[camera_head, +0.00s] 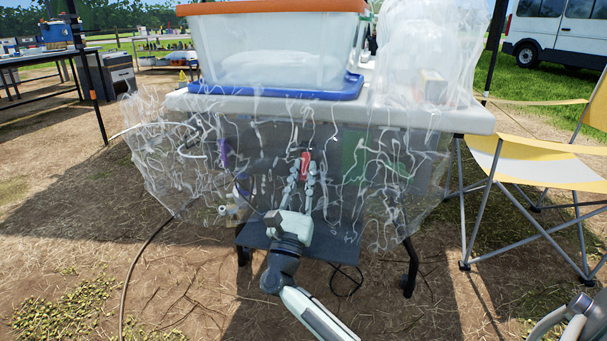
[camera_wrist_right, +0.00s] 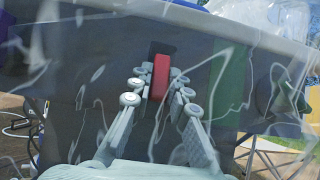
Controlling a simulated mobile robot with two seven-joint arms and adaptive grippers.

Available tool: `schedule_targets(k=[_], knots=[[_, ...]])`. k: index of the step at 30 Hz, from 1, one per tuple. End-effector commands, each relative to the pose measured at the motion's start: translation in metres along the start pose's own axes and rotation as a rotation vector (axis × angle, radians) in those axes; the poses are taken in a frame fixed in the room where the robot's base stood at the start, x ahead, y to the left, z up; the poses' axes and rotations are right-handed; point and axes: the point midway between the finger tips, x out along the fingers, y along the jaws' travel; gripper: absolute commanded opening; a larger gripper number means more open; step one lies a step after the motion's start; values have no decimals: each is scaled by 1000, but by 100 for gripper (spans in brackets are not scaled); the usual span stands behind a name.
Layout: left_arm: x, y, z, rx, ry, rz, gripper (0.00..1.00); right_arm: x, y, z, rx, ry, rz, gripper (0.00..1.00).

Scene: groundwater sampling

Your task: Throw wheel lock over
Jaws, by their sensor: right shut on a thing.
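The wheel lock appears as a red upright lever (camera_head: 305,166) on the dark front panel under the white tabletop. It also shows in the right wrist view (camera_wrist_right: 160,76), in front of a black slot. My right gripper (camera_head: 303,172) reaches up to it from below. Its fingers (camera_wrist_right: 159,92) stand on both sides of the red lever and are shut on it. Clear wrinkled plastic sheeting (camera_head: 385,170) hangs over this front and blurs the contact. My left gripper is not in view.
A clear bin (camera_head: 275,50) with an orange lid stands on a blue tray (camera_head: 290,92) on the white tabletop (camera_head: 470,120). A yellow folding chair (camera_head: 535,165) stands at right. A dark hose (camera_head: 135,270) crosses the ground at left. Dry ground in front is mostly clear.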

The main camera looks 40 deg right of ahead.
Motion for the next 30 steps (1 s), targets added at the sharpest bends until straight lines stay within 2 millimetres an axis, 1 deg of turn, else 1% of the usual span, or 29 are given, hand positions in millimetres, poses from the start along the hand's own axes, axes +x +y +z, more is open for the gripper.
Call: schedule_targets(k=[6,7,12,20,23,26,30], knots=[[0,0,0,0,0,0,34,-1,0,-1,-2,1,1,0],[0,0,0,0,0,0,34,-1,0,-1,-2,1,1,18],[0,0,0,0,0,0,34,-1,0,0,-2,1,1,38],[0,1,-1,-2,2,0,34,0,0,0,-1,1,0,38],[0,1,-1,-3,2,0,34,4,0,5,0,0,-2,38],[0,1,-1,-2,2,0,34,12,0,16,2,-1,-2,38],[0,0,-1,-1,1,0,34,28,0,39,4,0,-3,38]])
